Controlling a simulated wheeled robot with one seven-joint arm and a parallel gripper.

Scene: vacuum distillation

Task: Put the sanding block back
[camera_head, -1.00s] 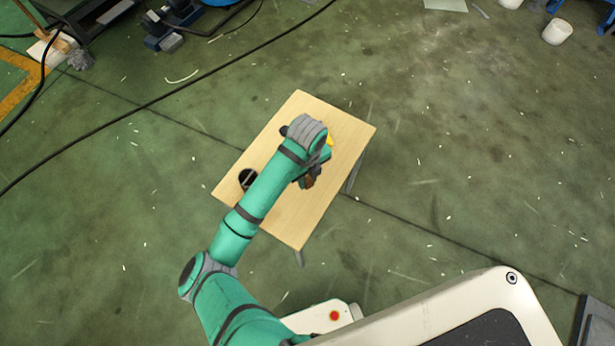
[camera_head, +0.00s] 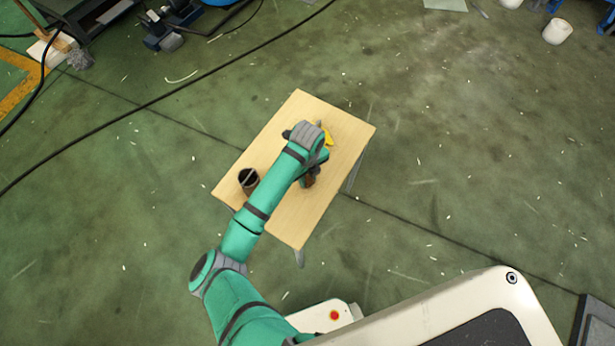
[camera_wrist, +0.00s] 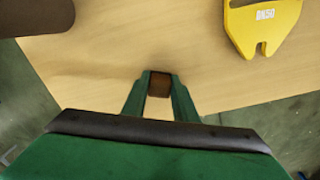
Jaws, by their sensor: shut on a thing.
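The sanding block, a small brown block (camera_wrist: 159,86), sits between the fingers of my gripper (camera_wrist: 160,78) in the wrist view. My gripper is shut on it. In the head view the brown block (camera_head: 308,181) shows just below my wrist, over the right part of the wooden table (camera_head: 285,220). My arm and wrist hide part of it. I cannot tell whether it touches the tabletop.
A yellow plate marked DN50 (camera_wrist: 262,28) lies on the table at the upper right in the wrist view. A dark round container (camera_head: 248,178) stands near the table's left edge. The table's lower part is clear.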

